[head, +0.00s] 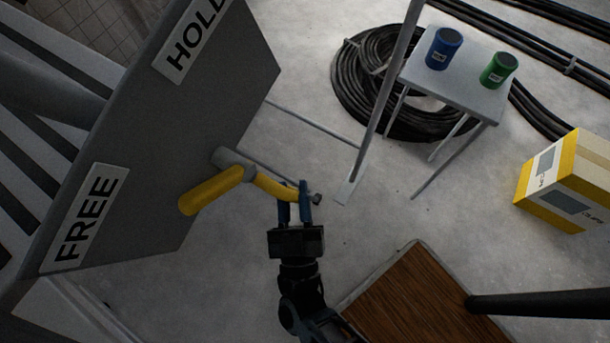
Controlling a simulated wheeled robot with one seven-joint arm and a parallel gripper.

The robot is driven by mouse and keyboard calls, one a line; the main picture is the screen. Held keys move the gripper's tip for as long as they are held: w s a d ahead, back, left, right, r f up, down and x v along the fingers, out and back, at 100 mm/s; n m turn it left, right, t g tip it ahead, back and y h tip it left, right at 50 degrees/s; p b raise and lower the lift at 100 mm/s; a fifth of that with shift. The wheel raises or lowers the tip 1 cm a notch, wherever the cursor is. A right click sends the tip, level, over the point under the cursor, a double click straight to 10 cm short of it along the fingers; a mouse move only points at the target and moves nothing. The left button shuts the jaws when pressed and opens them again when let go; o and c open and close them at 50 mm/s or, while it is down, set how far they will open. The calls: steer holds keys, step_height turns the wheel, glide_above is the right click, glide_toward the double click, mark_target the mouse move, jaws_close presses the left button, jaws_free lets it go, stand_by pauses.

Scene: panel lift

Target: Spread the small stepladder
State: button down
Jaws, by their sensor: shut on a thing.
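A large grey panel (190,110) stands tilted at the left, with a "HOLD" label (190,40) at its top and a "FREE" label (84,218) lower down. A yellow two-armed handle with a grey hub (228,160) sticks out from the panel's right side. Its thick left arm (212,190) points toward "FREE". My gripper (293,190), with blue fingers, is shut on the end of the handle's right arm (270,186). The fingers hide part of that end. I cannot clearly make out a small stepladder in this view.
A small grey table (462,92) bears a blue can (443,48) and a green can (498,69). A coil of black cable (350,85) lies behind it. A yellow-white box (568,180) stands right. A brown board (415,295) is near my arm. A pale pole (390,85) rises mid-view.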

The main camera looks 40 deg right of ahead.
steer(key=shift+s+a+f, duration=0.2)
steer(key=shift+a+f, duration=0.1)
steer(key=shift+a, duration=0.4)
steer(key=c, duration=1.2)
jaws_free()
steer(key=shift+a, duration=0.15)
steer(key=shift+o, duration=0.9)
steer(key=shift+r, duration=0.1)
steer(key=b+v, duration=0.1)
steer(key=v, duration=0.6)
steer(key=shift+s+b, duration=0.3)
steer(key=shift+s, duration=0.1)
steer(key=shift+a, duration=0.1)
